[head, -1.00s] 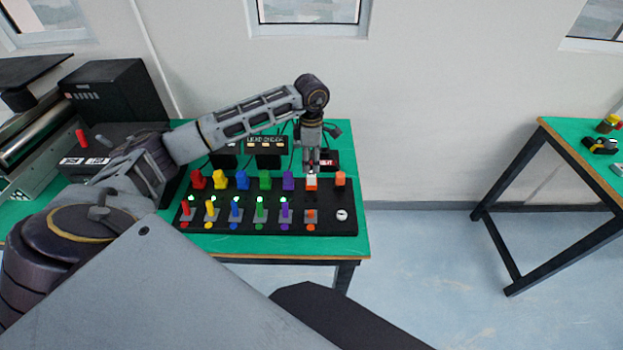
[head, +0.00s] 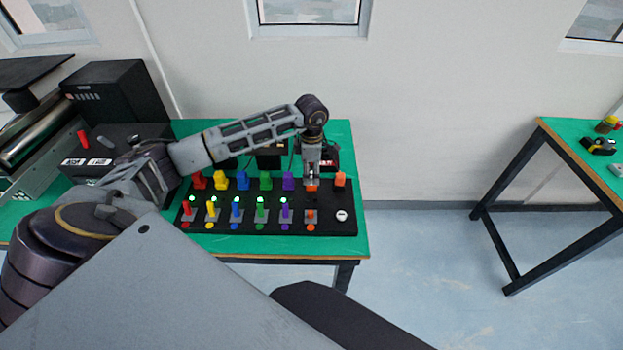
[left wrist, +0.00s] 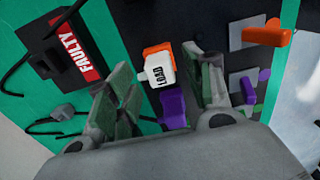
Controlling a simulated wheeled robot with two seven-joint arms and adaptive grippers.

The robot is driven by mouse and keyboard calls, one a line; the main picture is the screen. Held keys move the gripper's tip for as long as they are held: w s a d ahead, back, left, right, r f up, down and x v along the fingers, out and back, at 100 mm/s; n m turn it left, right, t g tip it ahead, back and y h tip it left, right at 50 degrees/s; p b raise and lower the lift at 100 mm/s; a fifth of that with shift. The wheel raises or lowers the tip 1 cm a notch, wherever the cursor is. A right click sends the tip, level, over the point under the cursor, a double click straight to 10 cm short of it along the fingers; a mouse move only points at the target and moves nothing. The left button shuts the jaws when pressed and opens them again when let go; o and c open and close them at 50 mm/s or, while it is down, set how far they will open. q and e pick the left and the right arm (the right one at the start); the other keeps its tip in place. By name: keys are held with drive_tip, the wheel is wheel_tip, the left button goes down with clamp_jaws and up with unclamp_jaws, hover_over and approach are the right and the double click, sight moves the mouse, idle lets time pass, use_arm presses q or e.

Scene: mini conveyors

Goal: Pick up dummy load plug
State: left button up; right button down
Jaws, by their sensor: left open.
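The dummy load plug is the white block marked LOAD (left wrist: 161,70) in the left wrist view, seated against an orange piece (left wrist: 158,49). It lies between the two green-padded fingers of my left gripper (left wrist: 165,84), with visible room on the sides. In the head view my left gripper (head: 312,178) points straight down over the orange piece (head: 312,188) in the back row of the black panel (head: 334,220). It hides most of the white plug there. The left gripper is open. My right gripper is not in view.
Red, yellow, blue, green and purple plugs stand left of it; the purple one (head: 288,180) is closest. A black box marked FAULTY (left wrist: 70,55) with cables lies behind. Free floor lies right of the table.

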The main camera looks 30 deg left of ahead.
use_arm(q)
wheel_tip(320, 180, down, 2)
drive_tip(key=shift+f, duration=0.25)
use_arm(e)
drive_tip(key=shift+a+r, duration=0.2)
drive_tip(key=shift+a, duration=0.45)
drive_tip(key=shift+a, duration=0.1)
use_arm(q)
drive_tip(key=shift+c, duration=0.2)
drive_tip(key=c, duration=1.1)
drive_tip(key=shift+o, duration=0.2)
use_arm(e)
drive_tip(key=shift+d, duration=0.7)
